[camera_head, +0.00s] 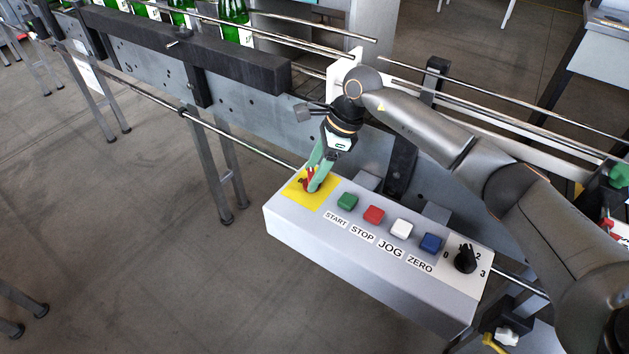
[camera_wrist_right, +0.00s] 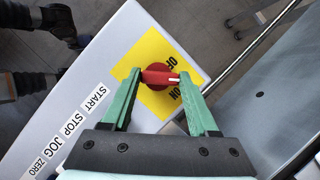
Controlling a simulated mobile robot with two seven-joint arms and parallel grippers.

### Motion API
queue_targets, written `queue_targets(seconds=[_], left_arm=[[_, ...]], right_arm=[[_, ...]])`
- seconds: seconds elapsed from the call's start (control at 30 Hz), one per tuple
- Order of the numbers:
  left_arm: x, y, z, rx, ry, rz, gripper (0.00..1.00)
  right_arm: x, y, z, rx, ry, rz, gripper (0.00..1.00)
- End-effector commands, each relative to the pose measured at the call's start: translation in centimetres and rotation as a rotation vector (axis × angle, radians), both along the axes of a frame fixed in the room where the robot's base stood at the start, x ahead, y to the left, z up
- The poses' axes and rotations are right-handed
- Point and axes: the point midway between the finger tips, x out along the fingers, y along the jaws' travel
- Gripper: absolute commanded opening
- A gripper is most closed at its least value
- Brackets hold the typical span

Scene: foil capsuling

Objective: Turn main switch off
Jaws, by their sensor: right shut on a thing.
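The main switch is a red rotary knob (camera_wrist_right: 158,77) on a yellow plate (camera_wrist_right: 140,56) marked OFF and ON. It sits at the left end of the grey control box (camera_head: 350,253). My right gripper (camera_head: 313,180) reaches down to the knob, its green fingers on either side of the red handle. In the right wrist view the fingers (camera_wrist_right: 156,84) are shut on the handle, whose white mark points right, between the OFF and ON labels. In the head view the fingers hide part of the knob (camera_head: 308,183). My left gripper is not in view.
Along the box are a green START button (camera_head: 347,201), a red STOP button (camera_head: 374,214), a white JOG button (camera_head: 401,228), a blue ZERO button (camera_head: 431,243) and a black selector (camera_head: 465,259). Green bottles (camera_head: 234,22) stand on the conveyor behind. Floor in front is clear.

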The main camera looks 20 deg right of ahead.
Motion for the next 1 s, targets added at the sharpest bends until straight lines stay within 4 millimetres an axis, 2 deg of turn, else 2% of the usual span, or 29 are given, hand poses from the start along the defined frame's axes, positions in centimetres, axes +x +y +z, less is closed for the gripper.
queue_targets(seconds=[0.03,0.2,0.5,0.6,1.0], left_arm=[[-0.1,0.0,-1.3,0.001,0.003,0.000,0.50],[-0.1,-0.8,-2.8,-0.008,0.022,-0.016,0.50],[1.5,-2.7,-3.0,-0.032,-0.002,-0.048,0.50],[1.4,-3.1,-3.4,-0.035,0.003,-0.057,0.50],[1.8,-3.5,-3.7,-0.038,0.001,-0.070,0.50]], right_arm=[[0.2,0.0,-0.5,-0.001,-0.003,0.043,0.04],[0.3,0.0,-0.4,-0.001,-0.001,0.205,0.04],[0.4,0.1,-0.2,-0.001,-0.001,0.487,0.04],[0.4,0.2,-0.2,-0.002,-0.001,0.574,0.04],[0.5,0.3,0.0,-0.001,-0.002,0.824,0.04]])
